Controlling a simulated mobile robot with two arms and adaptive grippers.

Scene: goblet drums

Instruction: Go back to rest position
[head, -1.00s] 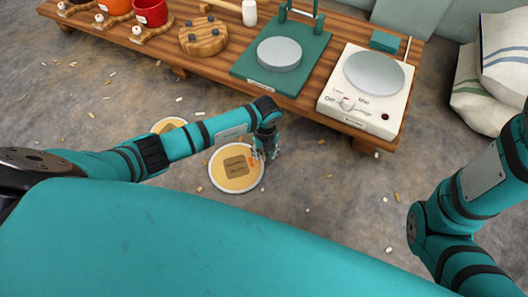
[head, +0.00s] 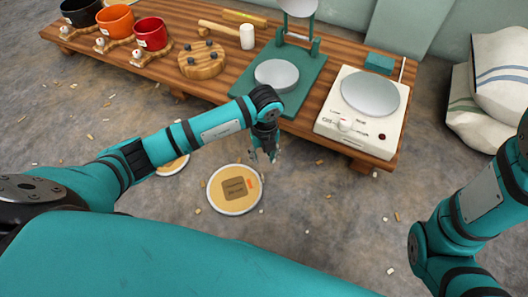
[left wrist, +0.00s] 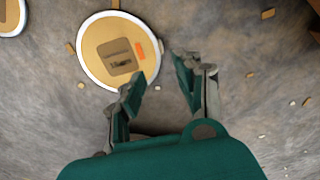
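My left gripper (head: 264,151) hangs in the head view in front of the low wooden bench, above and a little behind the round drum (head: 234,189). In the left wrist view the two fingers of the gripper (left wrist: 158,92) are apart with nothing between them.
The wooden bench (head: 205,92) holds three coloured pots, a pegged wooden disc (head: 202,60), a mallet (head: 246,37), a green press (head: 277,75) and a white hot plate (head: 368,97). A second round drum (head: 173,165) is partly behind my left arm. Sacks (head: 478,115) stand at right.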

